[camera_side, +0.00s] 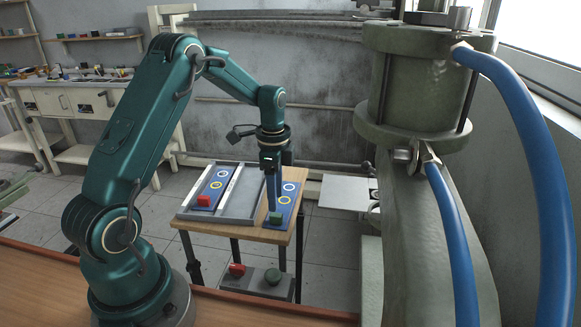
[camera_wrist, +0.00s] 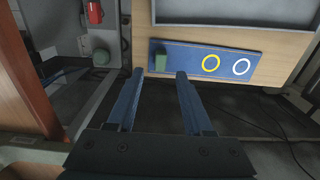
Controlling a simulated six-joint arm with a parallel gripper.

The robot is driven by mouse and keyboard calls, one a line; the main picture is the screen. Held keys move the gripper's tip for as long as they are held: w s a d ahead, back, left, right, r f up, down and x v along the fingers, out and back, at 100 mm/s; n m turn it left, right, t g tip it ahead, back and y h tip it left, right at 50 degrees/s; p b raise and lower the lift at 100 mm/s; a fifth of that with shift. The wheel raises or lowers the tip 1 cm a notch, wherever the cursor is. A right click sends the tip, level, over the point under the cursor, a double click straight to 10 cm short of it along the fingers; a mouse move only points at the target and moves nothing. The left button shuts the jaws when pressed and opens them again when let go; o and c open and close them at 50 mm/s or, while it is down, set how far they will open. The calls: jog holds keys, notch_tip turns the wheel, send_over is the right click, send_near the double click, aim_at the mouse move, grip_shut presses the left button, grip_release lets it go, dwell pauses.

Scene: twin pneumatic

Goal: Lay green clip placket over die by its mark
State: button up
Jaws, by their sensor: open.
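The green clip placket (camera_side: 284,210) is a blue strip with a green block, a yellow ring and a white ring. It lies on the right side of the small wooden table. In the wrist view the strip (camera_wrist: 190,64) runs across just beyond my fingers, green block at left. My gripper (camera_side: 273,205) points down beside the green block in the side view. In the wrist view my gripper (camera_wrist: 156,75) is open and empty, its fingertips near the green block; contact cannot be told. A grey flat panel (camera_side: 243,196), possibly the die, lies left of the strip. No mark is clearly readable.
Red (camera_side: 237,270) and green (camera_side: 272,275) buttons sit below the table (camera_side: 262,234). A large press cylinder (camera_side: 420,90) with blue hoses stands at right.

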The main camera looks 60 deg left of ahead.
jog(key=s+d+r+n+t, duration=0.5)
jog(key=s+d+r+n, duration=0.3)
jog(key=s+d+r, duration=0.5)
jog(key=s+d, duration=0.1)
jog(key=d, duration=0.1)
jog(key=shift+s+d+r+n, duration=0.3)
jog(key=shift+d, duration=0.05)
jog(key=o, duration=0.3)
jog(key=shift+s+d+f+t, duration=0.2)
jog(key=shift+s+t, duration=0.1)
jog(key=shift+s, duration=0.1)
jog(key=shift+o, duration=0.2)
jog(key=shift+r, duration=0.1)
jog(key=shift+w+n, duration=0.1)
jog(key=shift+n, duration=0.3)
